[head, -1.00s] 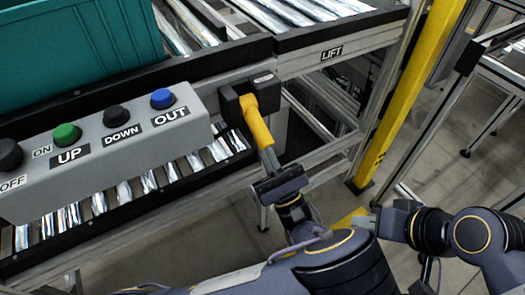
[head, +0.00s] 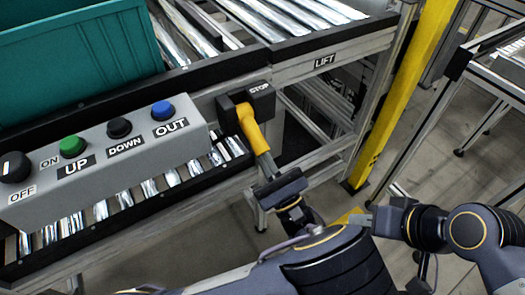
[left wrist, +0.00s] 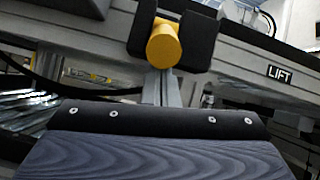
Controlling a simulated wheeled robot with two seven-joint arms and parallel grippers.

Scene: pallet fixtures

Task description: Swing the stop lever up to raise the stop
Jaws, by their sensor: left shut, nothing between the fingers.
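The yellow stop lever (head: 253,132) hangs from a black block labelled STOP (head: 260,88) at the conveyor's side rail. It slants downward, away from the rail. In the left wrist view the lever's rounded yellow end (left wrist: 163,46) faces me. My left gripper (head: 263,158) is shut and empty, with its grey fingertips right at the lower end of the lever. The fingers (left wrist: 160,88) also show just below the lever end in the left wrist view; whether they touch it I cannot tell. My right gripper (head: 368,220) is at lower right, away from the lever; its jaw opening is unclear.
A grey control box (head: 110,150) with OFF, ON, UP, DOWN and OUT controls stands left of the lever. A teal crate (head: 75,60) sits on the rollers behind. A yellow post (head: 395,100) rises at right. The LIFT frame (head: 340,55) is behind the lever.

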